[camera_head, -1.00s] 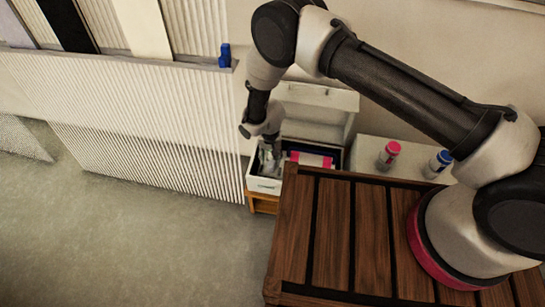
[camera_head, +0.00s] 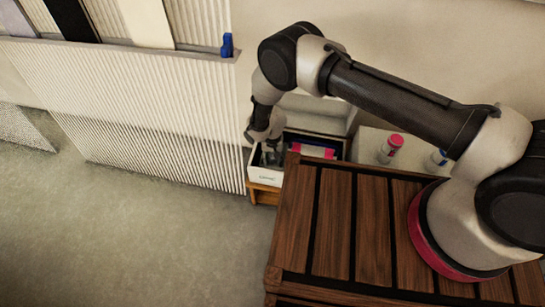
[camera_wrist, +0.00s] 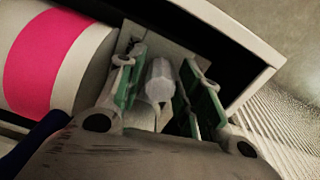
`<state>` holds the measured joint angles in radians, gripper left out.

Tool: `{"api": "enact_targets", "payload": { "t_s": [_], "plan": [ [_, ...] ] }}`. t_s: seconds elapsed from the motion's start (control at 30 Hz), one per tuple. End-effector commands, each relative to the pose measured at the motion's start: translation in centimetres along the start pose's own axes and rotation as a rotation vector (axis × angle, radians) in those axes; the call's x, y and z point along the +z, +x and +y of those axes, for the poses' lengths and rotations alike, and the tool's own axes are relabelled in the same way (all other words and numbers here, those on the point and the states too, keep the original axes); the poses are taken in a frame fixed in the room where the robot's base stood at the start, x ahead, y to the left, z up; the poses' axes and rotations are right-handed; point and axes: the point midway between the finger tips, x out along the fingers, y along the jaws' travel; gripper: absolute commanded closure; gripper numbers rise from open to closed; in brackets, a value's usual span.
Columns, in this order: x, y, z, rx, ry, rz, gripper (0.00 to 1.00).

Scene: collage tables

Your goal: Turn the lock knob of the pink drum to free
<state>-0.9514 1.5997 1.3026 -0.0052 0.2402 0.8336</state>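The pink drum (camera_wrist: 45,55) lies in the open white box; in the wrist view it is a pale cylinder with a broad pink band. It also shows in the head view (camera_head: 314,151). A pale faceted lock knob (camera_wrist: 160,78) stands beyond the drum's end. My gripper (camera_wrist: 160,80) is open, with one green-padded finger on each side of the knob. I see no clear contact between pads and knob. In the head view my gripper (camera_head: 270,158) reaches down into the left part of the box, and the knob is hidden there.
The white box (camera_head: 264,178) has close walls around my gripper and a raised lid behind. A pink-capped bottle (camera_head: 391,147) and a blue-capped bottle (camera_head: 437,161) stand to the right. A ribbed panel (camera_head: 140,100) stands left. A dark blue part (camera_wrist: 35,143) lies below the drum.

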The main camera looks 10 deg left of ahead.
Motion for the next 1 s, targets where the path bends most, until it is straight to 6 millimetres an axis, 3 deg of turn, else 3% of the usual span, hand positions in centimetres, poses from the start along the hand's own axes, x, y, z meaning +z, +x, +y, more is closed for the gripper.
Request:
{"api": "enact_targets", "payload": {
  "t_s": [0.03, 0.17, 0.57, 1.0],
  "plan": [
    [0.00, -0.01, 0.00, 0.000, 0.000, 0.000, 0.79],
    [0.00, -0.02, 0.00, 0.000, 0.000, 0.000, 1.00],
    [0.01, -0.03, -0.01, 0.000, -0.058, 0.000, 1.00],
    [0.02, -0.04, 0.00, 0.001, -0.401, 0.000, 1.00]
  ]
}}
